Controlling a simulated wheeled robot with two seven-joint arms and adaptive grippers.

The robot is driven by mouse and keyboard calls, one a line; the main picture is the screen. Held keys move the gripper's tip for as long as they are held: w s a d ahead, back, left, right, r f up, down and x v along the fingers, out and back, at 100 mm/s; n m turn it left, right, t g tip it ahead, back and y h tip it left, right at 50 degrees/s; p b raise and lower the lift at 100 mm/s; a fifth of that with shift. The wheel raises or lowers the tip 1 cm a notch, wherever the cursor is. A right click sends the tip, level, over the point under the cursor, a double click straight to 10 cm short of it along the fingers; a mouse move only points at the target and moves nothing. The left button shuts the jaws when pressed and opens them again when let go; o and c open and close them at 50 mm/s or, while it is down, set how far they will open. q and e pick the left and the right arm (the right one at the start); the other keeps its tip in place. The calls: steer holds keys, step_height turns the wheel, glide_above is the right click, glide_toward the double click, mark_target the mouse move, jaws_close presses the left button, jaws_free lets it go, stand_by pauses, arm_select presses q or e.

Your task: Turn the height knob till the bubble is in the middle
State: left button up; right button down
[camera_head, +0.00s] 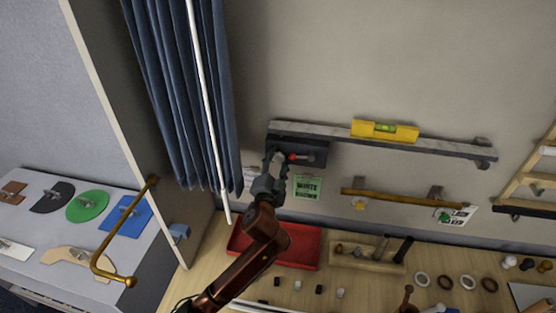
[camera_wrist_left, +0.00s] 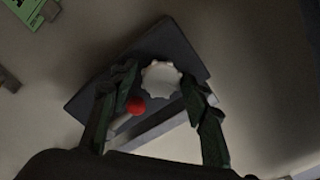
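A yellow spirit level (camera_head: 400,133) with a green vial (camera_head: 385,128) lies on a long grey bar (camera_head: 320,133) on the wall. The bubble's place in the vial is too small to tell. At the bar's left end is a dark block (camera_head: 318,150), also in the left wrist view (camera_wrist_left: 90,97). It carries a pale scalloped knob (camera_wrist_left: 160,78) and a red ball (camera_wrist_left: 136,106) on a short lever. My left gripper (camera_head: 276,160) is at the knob. In the wrist view its fingers (camera_wrist_left: 158,88) stand apart on either side of the knob, with a gap visible on the left.
A green card (camera_head: 308,187) hangs below the block. A brass rail (camera_head: 400,197) is on the wall to the right. Below are a red tray (camera_head: 306,248), a wooden rack (camera_head: 350,263) and several rings. A blue curtain (camera_head: 180,90) hangs to the left.

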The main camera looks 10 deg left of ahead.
arm_select(q)
steer(key=shift+s, duration=0.1)
steer(key=c, duration=0.9)
steer(key=m+p, duration=0.2)
steer(key=shift+r+p, duration=0.2)
steer(key=shift+p, duration=0.1)
steer(key=shift+c, duration=0.3)
steer(key=shift+f+m+p, duration=0.15)
steer(key=shift+m+p, duration=0.4)
steer(key=shift+m, duration=0.25)
arm_select(e)
steer(key=r, duration=0.1)
steer(key=s+r, duration=0.1)
steer(key=r, duration=0.1)
steer(key=shift+a+r, duration=0.2)
steer(key=shift+r, duration=0.05)
arm_select(q)
steer(key=o, duration=1.2)
steer(key=shift+c, duration=0.2)
arm_select(e)
steer(key=shift+d, duration=0.15)
